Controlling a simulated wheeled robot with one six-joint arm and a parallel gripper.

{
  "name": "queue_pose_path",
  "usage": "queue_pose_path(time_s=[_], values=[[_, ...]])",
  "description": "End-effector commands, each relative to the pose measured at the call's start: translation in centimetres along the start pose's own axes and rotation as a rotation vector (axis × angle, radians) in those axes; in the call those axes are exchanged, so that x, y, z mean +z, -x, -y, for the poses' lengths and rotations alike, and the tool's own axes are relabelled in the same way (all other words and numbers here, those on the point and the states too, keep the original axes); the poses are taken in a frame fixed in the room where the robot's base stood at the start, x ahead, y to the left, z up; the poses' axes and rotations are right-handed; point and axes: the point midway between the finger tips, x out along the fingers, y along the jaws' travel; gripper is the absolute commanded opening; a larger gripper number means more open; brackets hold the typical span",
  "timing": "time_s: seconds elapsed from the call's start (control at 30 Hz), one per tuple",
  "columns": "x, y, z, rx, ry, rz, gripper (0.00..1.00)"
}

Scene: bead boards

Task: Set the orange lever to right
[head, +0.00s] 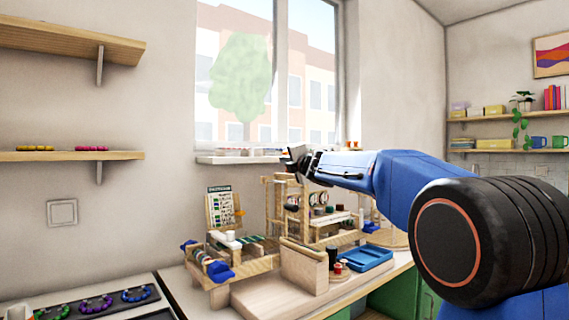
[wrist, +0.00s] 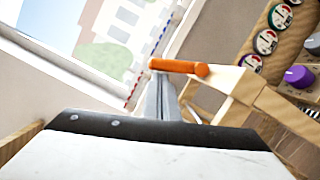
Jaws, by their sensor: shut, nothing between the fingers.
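The orange lever (wrist: 180,67) shows in the wrist view as a short rounded orange bar at the end of a pale wooden beam (wrist: 235,83). It lies close to the tips of my gripper (wrist: 160,82), which is shut with nothing between its fingers. The fingertips overlap the lever's left part in the picture; I cannot tell whether they touch it. In the head view my gripper (head: 293,158) is at the top of the wooden frame (head: 283,180). I cannot make out the lever clearly there.
A purple knob (wrist: 299,76) and several round dials (wrist: 266,42) are at the right in the wrist view. In the head view a blue tray (head: 366,258) and a wooden block (head: 303,268) stand on the bench below. The window sill (head: 235,158) is behind.

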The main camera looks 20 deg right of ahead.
Motion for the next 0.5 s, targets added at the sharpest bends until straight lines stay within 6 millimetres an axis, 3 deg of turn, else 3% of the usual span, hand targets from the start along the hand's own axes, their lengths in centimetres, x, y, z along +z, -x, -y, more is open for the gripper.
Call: queue_pose_path(time_s=[0.5], values=[[1.2, -0.3, -0.6, -0.031, -0.125, 0.0, 0.0]])
